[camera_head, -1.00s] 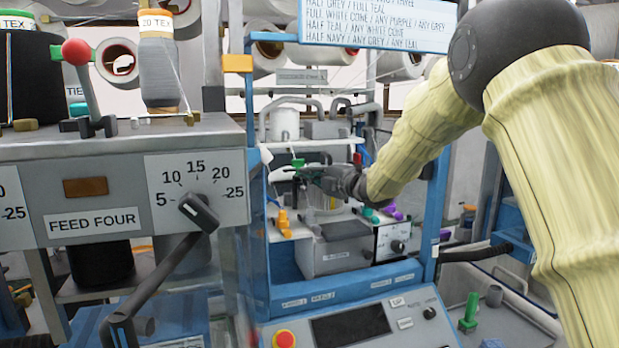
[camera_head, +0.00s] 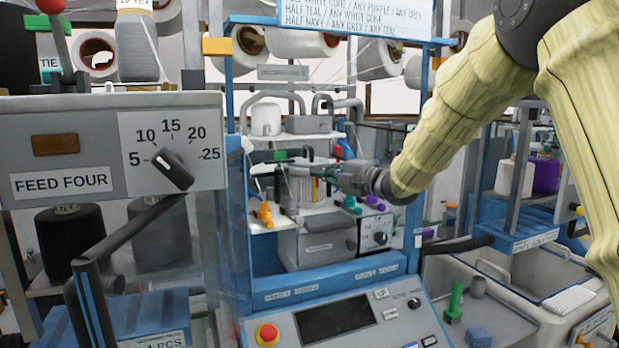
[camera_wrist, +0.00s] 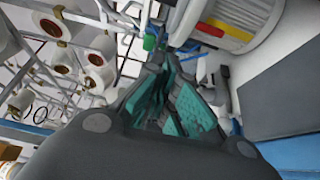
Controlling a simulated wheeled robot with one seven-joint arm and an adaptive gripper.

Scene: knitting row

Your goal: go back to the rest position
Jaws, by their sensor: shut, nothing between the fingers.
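My gripper (camera_head: 292,168) reaches in from the right under my cream-sleeved arm, at the blue-framed machine station. Its dark fingers point left, in front of a pale cylinder (camera_head: 303,189) with coloured marks. In the wrist view my gripper (camera_wrist: 165,58) shows dark fingers with teal pads that draw together towards the tips, with nothing between them. The pale cylinder with red and yellow marks (camera_wrist: 238,32) is close beyond the tips, to the right. I cannot tell whether the fingers touch it.
The blue frame (camera_head: 236,150) stands left of my gripper. A grey box with a dial (camera_head: 378,238) is below it, with orange and green knobs beside. A control panel (camera_head: 390,308) with a red button (camera_head: 267,333) is in front. A FEED FOUR panel (camera_head: 100,150) fills the left.

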